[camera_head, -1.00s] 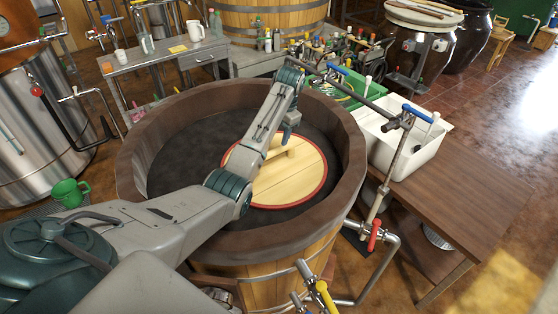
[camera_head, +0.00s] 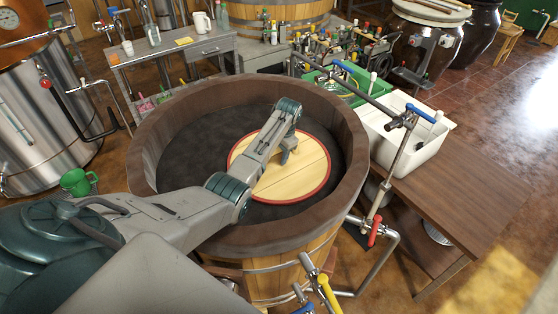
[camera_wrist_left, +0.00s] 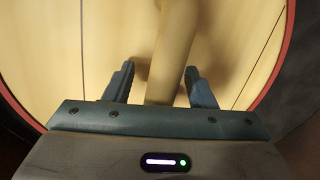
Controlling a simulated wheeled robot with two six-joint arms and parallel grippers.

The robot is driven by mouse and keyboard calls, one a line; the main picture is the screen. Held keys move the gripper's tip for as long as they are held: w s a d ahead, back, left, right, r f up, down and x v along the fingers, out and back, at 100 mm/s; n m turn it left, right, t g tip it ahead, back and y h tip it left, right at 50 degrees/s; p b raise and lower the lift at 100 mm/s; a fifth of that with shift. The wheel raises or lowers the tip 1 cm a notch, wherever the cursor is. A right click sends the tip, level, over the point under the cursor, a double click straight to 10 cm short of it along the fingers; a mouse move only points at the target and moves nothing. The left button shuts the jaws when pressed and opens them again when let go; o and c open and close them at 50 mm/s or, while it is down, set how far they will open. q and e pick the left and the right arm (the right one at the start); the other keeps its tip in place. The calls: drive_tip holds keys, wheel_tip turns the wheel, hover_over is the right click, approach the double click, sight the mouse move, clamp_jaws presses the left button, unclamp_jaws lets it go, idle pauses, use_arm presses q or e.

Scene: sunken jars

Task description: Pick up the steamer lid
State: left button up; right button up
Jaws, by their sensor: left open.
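The steamer lid (camera_head: 303,181) is a round pale wooden disc with a red rim. It lies inside the large wooden vat (camera_head: 349,137), on the dark surface there. The lid's wooden bar handle (camera_wrist_left: 172,50) shows in the left wrist view. My left gripper (camera_head: 284,158) is over the lid. In the left wrist view my left gripper (camera_wrist_left: 159,80) is open, with one finger on each side of the handle and gaps between. In the head view my arm hides the handle and part of the lid. My right gripper is not in view.
The vat's thick rim surrounds the lid and my arm passes over it. A pipe with a blue-handled valve (camera_head: 420,113) and a white basin (camera_head: 403,133) stand at the right.

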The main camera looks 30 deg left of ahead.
use_arm(q)
clamp_jaws()
drive_tip(key=shift+r, duration=0.1)
drive_tip(key=shift+w+r, duration=0.1)
drive_tip(key=shift+r, duration=0.35)
wheel_tip(320, 180, up, 9)
drive_tip(key=shift+f+b, duration=0.2)
drive_tip(key=shift+b, duration=1)
wheel_tip(320, 180, up, 11)
drive_tip(key=p, duration=1)
drive_tip(key=shift+r, duration=0.15)
